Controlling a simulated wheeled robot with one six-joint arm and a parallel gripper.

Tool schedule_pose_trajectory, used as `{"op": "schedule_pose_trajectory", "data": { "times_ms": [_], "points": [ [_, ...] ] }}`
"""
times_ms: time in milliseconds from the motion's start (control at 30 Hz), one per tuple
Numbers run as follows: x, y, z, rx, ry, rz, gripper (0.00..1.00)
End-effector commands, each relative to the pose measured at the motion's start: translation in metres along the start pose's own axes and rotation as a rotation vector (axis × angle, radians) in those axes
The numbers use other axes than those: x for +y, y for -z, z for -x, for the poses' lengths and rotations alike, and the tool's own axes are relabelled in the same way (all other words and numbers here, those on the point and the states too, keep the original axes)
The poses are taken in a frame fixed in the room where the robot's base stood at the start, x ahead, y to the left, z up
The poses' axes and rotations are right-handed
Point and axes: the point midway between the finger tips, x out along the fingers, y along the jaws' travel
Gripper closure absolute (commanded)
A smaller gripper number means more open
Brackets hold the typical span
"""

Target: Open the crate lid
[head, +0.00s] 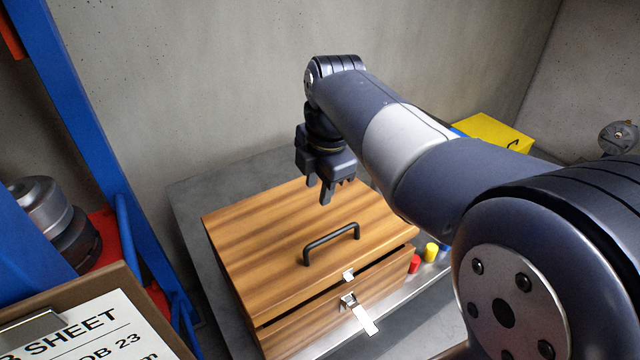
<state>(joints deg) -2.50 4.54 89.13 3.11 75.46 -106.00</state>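The wooden crate (330,322) stands below my arm, with a brown wood-grain lid (255,235) on top. A dark gap runs along the front between lid and body, so the lid looks slightly raised or loosely seated there. A black bar handle (331,240) stands on the lid near its front edge. A metal latch (362,313) on the crate's front hangs down, apart from its catch (349,275) on the lid's edge. My gripper (321,194) points down over the back part of the lid, behind the handle. Its fingers look apart and empty, not touching the handle.
The crate stands on a grey table (187,222). Red (414,264) and yellow (431,252) cylinders stand right of it. A yellow box (492,131) is farther back. A blue frame (75,110) and a clipboard sheet (95,335) are at left. A concrete wall rises behind.

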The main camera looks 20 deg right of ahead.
Motion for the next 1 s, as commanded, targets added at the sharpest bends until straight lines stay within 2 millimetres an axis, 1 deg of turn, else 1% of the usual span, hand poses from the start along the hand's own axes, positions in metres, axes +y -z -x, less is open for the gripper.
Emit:
{"op": "schedule_pose_trajectory", "data": {
  "times_ms": [33, 100, 400, 467, 1000],
  "points": [
    [0.002, 0.0, 0.007, 0.0, 0.0, 0.0, 0.67],
    [0.004, 0.0, 0.012, 0.0, 0.0, 0.0, 0.67],
    [0.011, 0.0, 0.031, 0.0, 0.002, 0.0, 0.67],
    [0.012, 0.0, 0.032, 0.0, 0.001, 0.0, 0.67],
    [0.025, 0.0, 0.067, 0.0, -0.001, 0.001, 0.67]
  ]
}}
